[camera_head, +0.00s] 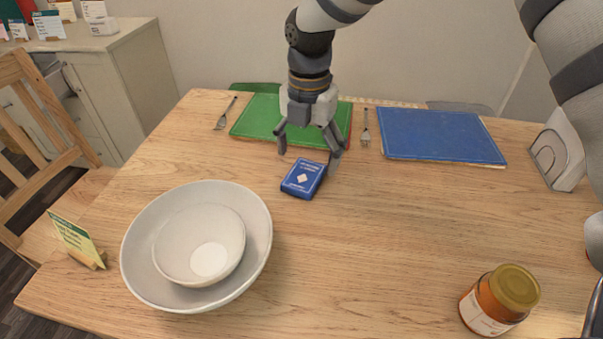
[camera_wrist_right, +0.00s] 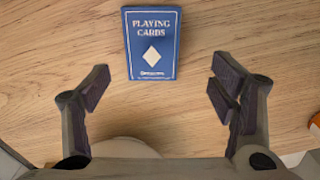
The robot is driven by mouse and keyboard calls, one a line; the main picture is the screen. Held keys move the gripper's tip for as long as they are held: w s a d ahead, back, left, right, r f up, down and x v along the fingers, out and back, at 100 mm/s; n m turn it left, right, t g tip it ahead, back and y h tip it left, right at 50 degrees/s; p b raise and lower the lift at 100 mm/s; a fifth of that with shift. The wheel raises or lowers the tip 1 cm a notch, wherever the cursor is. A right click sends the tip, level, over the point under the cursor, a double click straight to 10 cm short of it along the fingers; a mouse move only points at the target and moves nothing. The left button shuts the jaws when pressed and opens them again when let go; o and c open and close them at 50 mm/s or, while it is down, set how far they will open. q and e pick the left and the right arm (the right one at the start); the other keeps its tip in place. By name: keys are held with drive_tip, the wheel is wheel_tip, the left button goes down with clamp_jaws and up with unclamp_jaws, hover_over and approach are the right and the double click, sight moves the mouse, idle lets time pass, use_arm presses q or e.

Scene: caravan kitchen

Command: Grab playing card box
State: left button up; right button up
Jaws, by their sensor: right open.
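The playing card box (camera_head: 304,180) is small and blue with a white diamond. It lies flat on the wooden table, printed face up. In the right wrist view the playing card box (camera_wrist_right: 152,45) shows its lettering upright, ahead of the fingertips and roughly midway between them. My right gripper (camera_head: 309,153) is open, pointing down just above and behind the box in the head view. Its fingers are apart with nothing between them in the right wrist view (camera_wrist_right: 160,82). My left gripper is not in view.
Nested white bowls (camera_head: 255,245) stand at the left front, near a small card sign (camera_head: 78,240). A jar (camera_head: 499,300) stands at the right front. Green (camera_head: 255,118) and blue (camera_head: 440,135) placemats lie at the back with forks. Table around the box is clear.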

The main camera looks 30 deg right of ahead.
sight(304, 175)
drive_tip(key=f, duration=0.3)
drive_tip(key=w+f, duration=0.1)
drive_tip(key=f, duration=0.1)
drive_tip(key=shift+w+f, duration=0.1)
drive_tip(key=shift+f, duration=0.3)
drive_tip(key=shift+r, duration=0.1)
drive_tip(key=shift+c, duration=0.3)
drive_tip(key=c, duration=1.2)
